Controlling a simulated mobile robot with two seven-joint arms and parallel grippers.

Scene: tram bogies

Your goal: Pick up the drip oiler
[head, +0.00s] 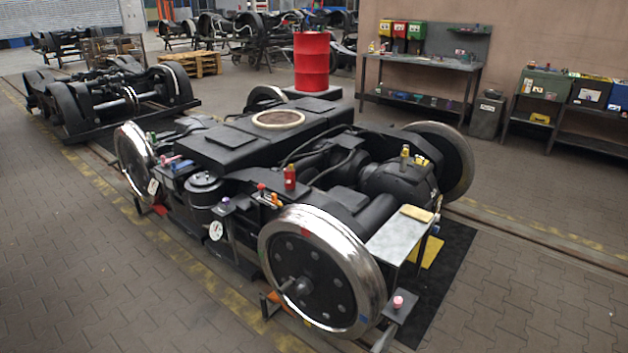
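I cannot tell for certain which object is the drip oiler. A small upright brass-yellow piece (405,157) stands on the dark rounded housing of the near tram bogie and may be it. A red bottle-like piece with a yellowish top (290,178) stands on the bogie frame behind the near wheel. A small pink-topped piece (398,301) sits on a low grey plate at the bogie's front right. All are small in the head view. Neither of my grippers is in view.
The bogie (230,147) with large steel wheels (318,268) fills the middle. A grey side table (398,238) stands at its right end. A red drum (311,62) stands behind. A workbench (420,62) lines the back wall. Paved floor at right (540,290) is clear.

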